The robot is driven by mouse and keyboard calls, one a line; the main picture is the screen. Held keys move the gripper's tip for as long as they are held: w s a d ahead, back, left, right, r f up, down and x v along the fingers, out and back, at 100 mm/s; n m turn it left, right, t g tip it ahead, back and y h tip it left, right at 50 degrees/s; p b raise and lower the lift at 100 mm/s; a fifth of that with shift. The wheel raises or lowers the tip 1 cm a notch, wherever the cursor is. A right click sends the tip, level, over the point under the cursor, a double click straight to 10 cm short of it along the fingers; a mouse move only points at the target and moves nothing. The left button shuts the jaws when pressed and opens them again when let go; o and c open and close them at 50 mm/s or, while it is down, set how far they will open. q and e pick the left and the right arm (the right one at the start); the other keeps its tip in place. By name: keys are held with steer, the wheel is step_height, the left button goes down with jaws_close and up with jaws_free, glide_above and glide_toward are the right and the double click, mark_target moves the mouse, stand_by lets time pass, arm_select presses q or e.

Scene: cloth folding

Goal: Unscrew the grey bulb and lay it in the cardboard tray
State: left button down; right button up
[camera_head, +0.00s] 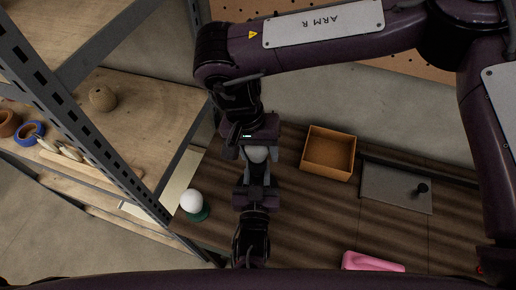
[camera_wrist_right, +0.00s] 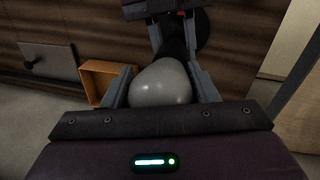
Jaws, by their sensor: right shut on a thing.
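The grey bulb (camera_head: 258,154) is between the fingers of my right gripper (camera_head: 258,160), above the dark wooden table. In the right wrist view the bulb (camera_wrist_right: 160,83) fills the space between the right fingers, which are shut on it. My left gripper (camera_head: 257,184) faces the right one from the near side, its fingers around the bulb's lower end or a dark part there; I cannot tell whether it grips. It also shows in the right wrist view (camera_wrist_right: 174,45). What the bulb sits in is mostly hidden. The cardboard tray (camera_head: 349,175) stands empty to the right.
A white bulb (camera_head: 192,201) stands in a green base at the table's left. A grey plate with a black knob (camera_head: 385,190) lies right of the tray. A pink object (camera_head: 372,262) lies near the front. A metal-framed shelf (camera_head: 130,150) borders the left side.

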steer(key=o, duration=1.1)
steer(key=shift+c, duration=0.2)
